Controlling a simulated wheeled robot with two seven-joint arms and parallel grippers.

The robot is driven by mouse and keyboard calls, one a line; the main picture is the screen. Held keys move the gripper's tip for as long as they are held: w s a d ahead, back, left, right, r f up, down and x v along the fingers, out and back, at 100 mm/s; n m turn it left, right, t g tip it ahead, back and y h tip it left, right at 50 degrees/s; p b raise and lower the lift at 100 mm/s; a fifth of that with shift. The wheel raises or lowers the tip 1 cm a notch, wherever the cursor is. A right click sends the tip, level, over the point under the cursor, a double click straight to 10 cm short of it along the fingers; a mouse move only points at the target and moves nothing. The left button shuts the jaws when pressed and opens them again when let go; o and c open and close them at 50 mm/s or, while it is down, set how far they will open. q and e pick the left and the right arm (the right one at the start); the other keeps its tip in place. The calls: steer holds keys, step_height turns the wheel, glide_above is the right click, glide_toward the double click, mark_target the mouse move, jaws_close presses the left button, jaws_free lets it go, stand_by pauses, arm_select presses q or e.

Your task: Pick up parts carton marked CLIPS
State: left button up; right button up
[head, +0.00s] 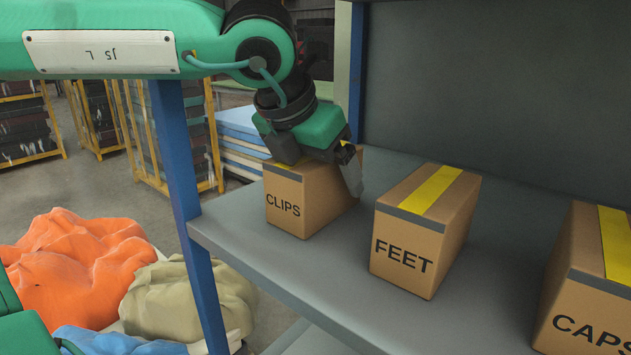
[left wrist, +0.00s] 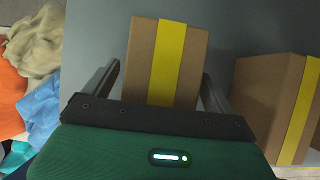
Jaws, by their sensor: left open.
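The brown CLIPS carton (head: 297,205) stands upright at the left end of the grey shelf, with a yellow tape strip on top. My left gripper (head: 322,165) is over its top, and the arm hides part of the carton's top. In the left wrist view the CLIPS carton (left wrist: 142,62) lies between the two open fingers of the left gripper (left wrist: 160,88). A finger shows on each side of it, with a gap to the left finger; I cannot tell whether the right finger touches it. My right gripper is not in view.
The FEET carton (head: 421,232) stands just right on the same shelf (head: 330,275), and the CAPS carton (head: 585,285) is farther right. A blue post (head: 178,170) rises at the shelf's left front corner. Orange (head: 75,265) and beige (head: 180,300) heaps lie left of the shelf.

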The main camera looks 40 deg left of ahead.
arm_select(q)
steer(key=shift+f+b, duration=0.15)
steer(key=shift+b, duration=0.15)
steer(key=shift+c, duration=0.4)
steer(key=c, duration=1.1)
steer(key=shift+c, duration=0.6)
steer(key=shift+r+p, duration=0.2)
steer(key=shift+p, duration=0.1)
